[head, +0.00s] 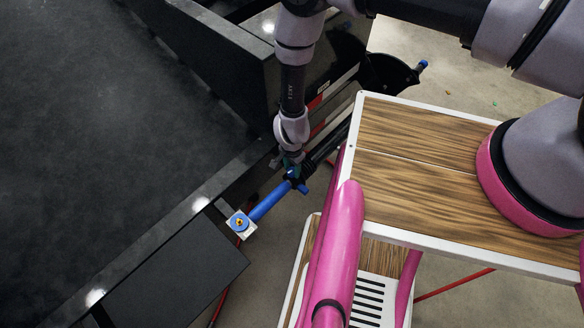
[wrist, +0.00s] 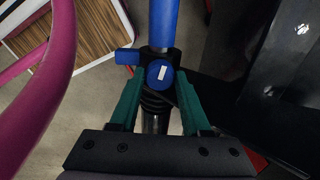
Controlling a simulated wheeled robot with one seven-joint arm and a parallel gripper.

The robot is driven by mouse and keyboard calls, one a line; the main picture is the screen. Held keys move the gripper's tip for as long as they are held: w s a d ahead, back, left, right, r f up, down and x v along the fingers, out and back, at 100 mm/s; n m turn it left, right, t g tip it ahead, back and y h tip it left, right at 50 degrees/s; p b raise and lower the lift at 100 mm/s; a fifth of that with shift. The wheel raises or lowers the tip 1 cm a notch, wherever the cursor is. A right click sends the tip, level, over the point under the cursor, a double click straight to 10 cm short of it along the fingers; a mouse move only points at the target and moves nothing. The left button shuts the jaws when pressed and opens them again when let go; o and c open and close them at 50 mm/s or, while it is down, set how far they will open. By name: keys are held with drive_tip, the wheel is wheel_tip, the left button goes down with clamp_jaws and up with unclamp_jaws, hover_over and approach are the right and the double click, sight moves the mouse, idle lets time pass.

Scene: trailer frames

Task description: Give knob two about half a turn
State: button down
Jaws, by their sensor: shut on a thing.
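A round blue knob (wrist: 160,74) with a white bar mark on its face shows in the wrist view, on a black collar around a blue tube (wrist: 164,22). No number can be read on it. The green fingers of my gripper (wrist: 158,86) are shut on the knob, one at each side. In the head view my gripper (head: 292,163) points down onto the collar at the upper end of the blue tube (head: 268,202); the knob's face is hidden there.
A blue lever (wrist: 127,57) juts out left of the knob. A metal plate with a blue ring (head: 240,224) ends the tube. A dark trailer bed (head: 90,130) lies left. My pink-railed base stands close on the right. Concrete floor shows between.

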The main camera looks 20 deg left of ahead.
sight(292, 171)
drive_tip(key=n, duration=0.2)
drive_tip(key=shift+n, duration=0.3)
drive_tip(key=shift+c, duration=1.9)
unclamp_jaws()
wheel_tip(292, 171, up, 11)
drive_tip(key=shift+s+f, duration=0.1)
